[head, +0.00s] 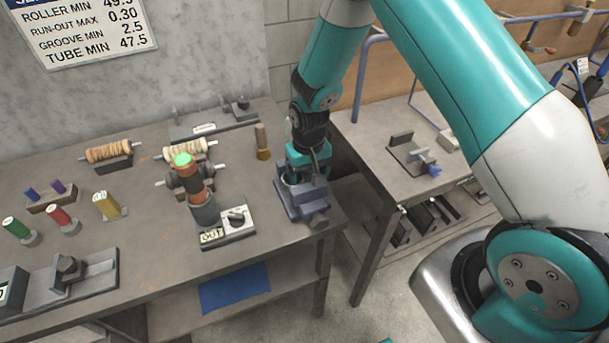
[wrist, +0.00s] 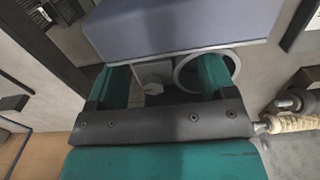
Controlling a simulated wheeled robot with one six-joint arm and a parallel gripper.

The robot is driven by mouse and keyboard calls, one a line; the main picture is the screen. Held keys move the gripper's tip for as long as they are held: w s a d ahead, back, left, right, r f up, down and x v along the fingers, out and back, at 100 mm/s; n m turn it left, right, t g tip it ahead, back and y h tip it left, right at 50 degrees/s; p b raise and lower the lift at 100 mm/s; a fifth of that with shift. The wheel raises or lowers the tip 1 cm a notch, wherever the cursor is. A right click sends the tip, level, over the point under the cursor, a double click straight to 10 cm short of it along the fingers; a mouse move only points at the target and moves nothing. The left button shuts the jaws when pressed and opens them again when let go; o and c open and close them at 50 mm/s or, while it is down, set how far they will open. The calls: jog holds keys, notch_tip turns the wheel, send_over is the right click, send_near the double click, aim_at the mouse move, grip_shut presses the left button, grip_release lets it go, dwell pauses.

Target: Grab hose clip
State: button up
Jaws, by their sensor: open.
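My gripper (head: 306,168) is low over a blue-grey vise (head: 305,203) at the table's right end. In the wrist view its two green fingers (wrist: 163,80) are apart, with no object clearly held between them. A pale metal ring (wrist: 182,76) shows beside and partly behind the right finger; it may be the hose clip, but I cannot tell. A small light block-like part (wrist: 153,72) shows between the fingers. The vise's large body (wrist: 180,25) fills the top of the wrist view. My gripper hides part of the vise in the head view.
A wooden-handled tool (head: 262,142) stands behind. Spools and coloured cylinders fill the table's left. A gap separates this table from a second table (head: 375,165) at right.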

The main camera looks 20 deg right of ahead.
jog(key=c, duration=1)
jog(key=shift+c, duration=0.6)
jog(key=shift+r, duration=0.15)
